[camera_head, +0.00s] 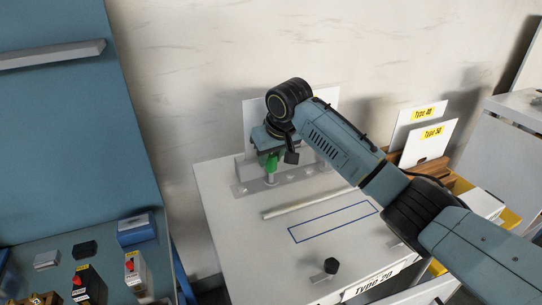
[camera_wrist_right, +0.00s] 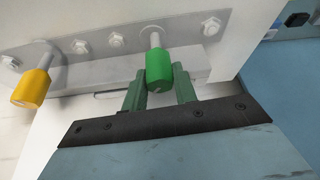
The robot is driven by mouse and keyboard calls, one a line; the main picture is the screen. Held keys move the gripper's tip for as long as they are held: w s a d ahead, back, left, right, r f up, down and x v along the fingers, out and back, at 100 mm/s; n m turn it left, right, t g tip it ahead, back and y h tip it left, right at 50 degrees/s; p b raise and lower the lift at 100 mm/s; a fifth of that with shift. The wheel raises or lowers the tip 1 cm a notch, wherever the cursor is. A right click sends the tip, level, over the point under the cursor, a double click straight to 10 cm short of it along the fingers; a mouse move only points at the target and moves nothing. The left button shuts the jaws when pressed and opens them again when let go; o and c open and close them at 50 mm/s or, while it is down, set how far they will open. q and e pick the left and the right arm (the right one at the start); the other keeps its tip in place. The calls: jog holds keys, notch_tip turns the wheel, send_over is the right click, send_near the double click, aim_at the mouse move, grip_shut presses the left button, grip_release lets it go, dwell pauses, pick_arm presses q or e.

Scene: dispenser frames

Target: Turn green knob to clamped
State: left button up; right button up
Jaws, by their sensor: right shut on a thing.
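The green knob (camera_wrist_right: 158,72) sits on a metal stem on a bolted metal rail (camera_wrist_right: 100,48) in the right wrist view. My right gripper (camera_wrist_right: 158,86) has its two green fingers on either side of the knob and is shut on it. In the head view the green knob (camera_head: 269,162) shows just below my right gripper (camera_head: 268,150), partly hidden by it. A yellow knob (camera_wrist_right: 31,89) hangs from the same rail, to the left in the wrist view. My left gripper is not in view.
The white cabinet top (camera_head: 230,215) has a blue outlined rectangle, a metal bar (camera_head: 308,203) and a black knob (camera_head: 331,266). White panels labelled Type (camera_head: 426,143) stand at the right. A blue bench (camera_head: 60,250) with small boxes is at the left.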

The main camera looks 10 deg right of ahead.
jog(key=shift+n+y, duration=0.7)
jog(key=shift+n, duration=1.1)
jog(key=o, duration=1)
jog(key=shift+r, duration=0.1)
jog(key=v, duration=0.4)
jog(key=b+v, duration=0.1)
jog(key=v, duration=0.4)
jog(key=b+v, duration=0.1)
jog(key=v, duration=0.3)
jog(key=shift+w+d+r, duration=0.1)
jog(key=shift+w+r, duration=0.15)
jog(key=shift+f+g, duration=0.1)
jog(key=shift+g, duration=0.2)
